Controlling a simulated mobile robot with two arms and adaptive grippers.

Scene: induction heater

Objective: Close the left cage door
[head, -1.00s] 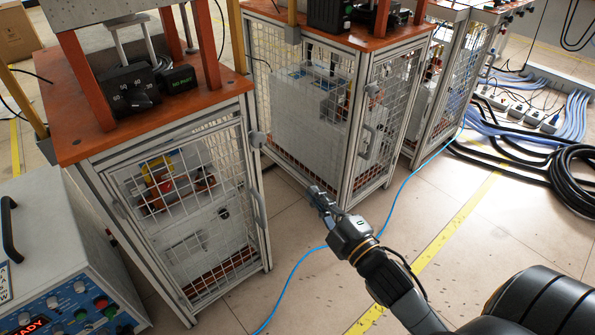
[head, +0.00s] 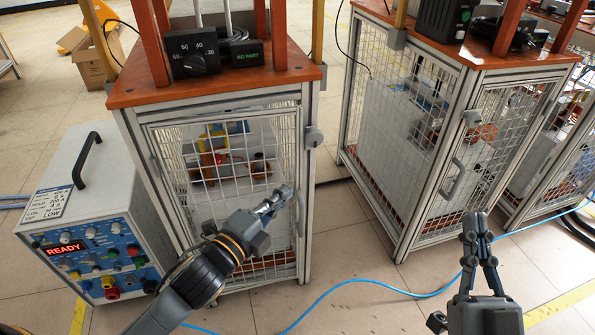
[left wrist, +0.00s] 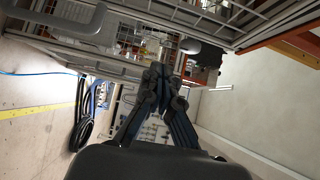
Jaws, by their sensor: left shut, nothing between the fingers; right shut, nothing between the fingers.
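The left cage door (head: 222,232) is a wire-mesh panel in a grey frame on the front of the left cage. It sits close to flush with the cage frame; I cannot tell whether it is fully closed. Its grey handle (head: 300,212) is on the right edge, below a round latch knob (head: 314,136) on the post. My left gripper (head: 284,192) is shut and empty, in front of the door just left of the handle. In the left wrist view its fingertips (left wrist: 165,78) meet, with a grey handle (left wrist: 62,14) at upper left. My right gripper (head: 475,222) is shut and empty, before the middle cage.
A control box (head: 95,225) reading READY stands left of the left cage. The middle cage (head: 395,150) stands to the right, with floor between them. A blue cable (head: 345,283) crosses the floor in front. Orange tops carry black dial units (head: 192,54).

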